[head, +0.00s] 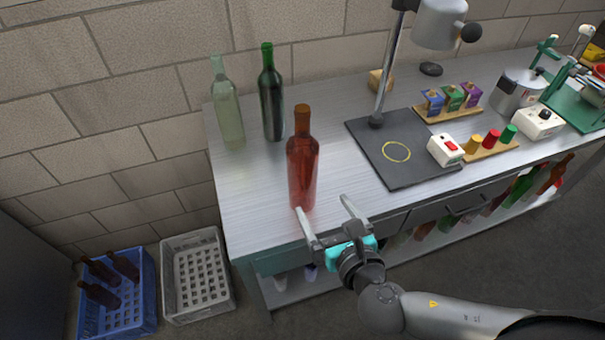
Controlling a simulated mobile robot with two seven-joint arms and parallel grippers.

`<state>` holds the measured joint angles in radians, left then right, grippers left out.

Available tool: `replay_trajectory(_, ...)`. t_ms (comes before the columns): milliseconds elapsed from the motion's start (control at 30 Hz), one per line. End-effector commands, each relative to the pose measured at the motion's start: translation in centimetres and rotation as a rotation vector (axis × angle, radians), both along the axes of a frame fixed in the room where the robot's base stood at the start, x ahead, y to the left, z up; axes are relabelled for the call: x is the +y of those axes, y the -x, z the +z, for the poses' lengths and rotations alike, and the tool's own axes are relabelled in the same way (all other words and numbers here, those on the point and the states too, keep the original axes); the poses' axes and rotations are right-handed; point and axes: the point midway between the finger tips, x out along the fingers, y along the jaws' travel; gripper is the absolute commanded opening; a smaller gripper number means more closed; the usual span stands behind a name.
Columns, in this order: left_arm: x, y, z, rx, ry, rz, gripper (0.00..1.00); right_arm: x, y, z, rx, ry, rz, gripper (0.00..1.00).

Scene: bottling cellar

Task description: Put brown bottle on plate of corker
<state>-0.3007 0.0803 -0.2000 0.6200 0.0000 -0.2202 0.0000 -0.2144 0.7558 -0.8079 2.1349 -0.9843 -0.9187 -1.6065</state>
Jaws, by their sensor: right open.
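The brown bottle (303,162) stands upright near the front left of the metal bench. The corker's dark plate (416,172), with a yellow ring (396,152) drawn on it, lies flat to the right of the bottle. The corker's post and grey head (438,22) rise above the plate's back edge. My right gripper (322,205) is open and empty at the bench's front edge. Its fingers point toward the bottle's foot, with one fingertip close to the bottle; I cannot tell whether they touch. My left gripper is not in view.
A clear bottle (227,108) and a dark green bottle (271,97) stand behind the brown one. A white switch box (445,150) sits at the plate's right edge, beside a board of coloured corks (491,150). Crates (196,275) stand on the floor at left.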

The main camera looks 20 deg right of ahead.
Motion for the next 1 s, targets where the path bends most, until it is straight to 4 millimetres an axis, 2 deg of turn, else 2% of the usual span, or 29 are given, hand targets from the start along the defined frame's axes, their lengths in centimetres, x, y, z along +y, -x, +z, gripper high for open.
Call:
replay_trajectory(400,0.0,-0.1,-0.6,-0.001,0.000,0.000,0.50,0.3,-7.0,-1.9,-0.008,0.001,0.002,1.00)
replay_trajectory(533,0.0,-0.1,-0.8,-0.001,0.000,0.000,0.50,0.4,-8.5,-2.4,-0.007,0.003,0.004,1.00)
replay_trajectory(767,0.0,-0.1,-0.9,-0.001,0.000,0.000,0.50,0.4,-9.7,-2.8,-0.007,0.002,0.005,1.00)
replay_trajectory(1000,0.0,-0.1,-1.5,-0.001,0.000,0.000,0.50,0.2,-12.7,-3.9,-0.007,0.003,0.004,1.00)
